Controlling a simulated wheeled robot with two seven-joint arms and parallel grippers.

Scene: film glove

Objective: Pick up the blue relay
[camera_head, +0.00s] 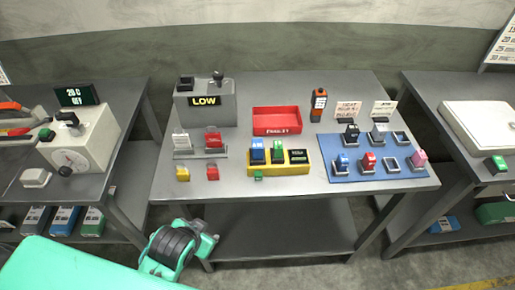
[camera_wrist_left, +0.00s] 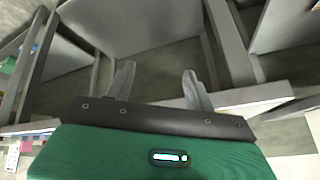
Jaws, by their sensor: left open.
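A blue relay-like block (camera_head: 257,151) stands in the left slot of a yellow holder (camera_head: 290,172) on the middle table, beside a green block (camera_head: 277,150) and a black block (camera_head: 298,156). Another small blue-bodied piece (camera_head: 341,163) stands on the blue mat (camera_head: 348,177) to the right; I cannot tell which blue piece is the relay. My left gripper is low in front of the table's left front edge, well apart from both. In the left wrist view my left gripper (camera_wrist_left: 160,86) is open, with nothing between its fingers. My right gripper is out of view.
A red tray (camera_head: 277,121) and a grey box marked LOW (camera_head: 206,103) stand at the back. An orange handheld device (camera_head: 318,104) is behind the mat. Small yellow (camera_head: 182,174) and red (camera_head: 212,172) pieces lie near the front left. The table's front edge is mostly bare.

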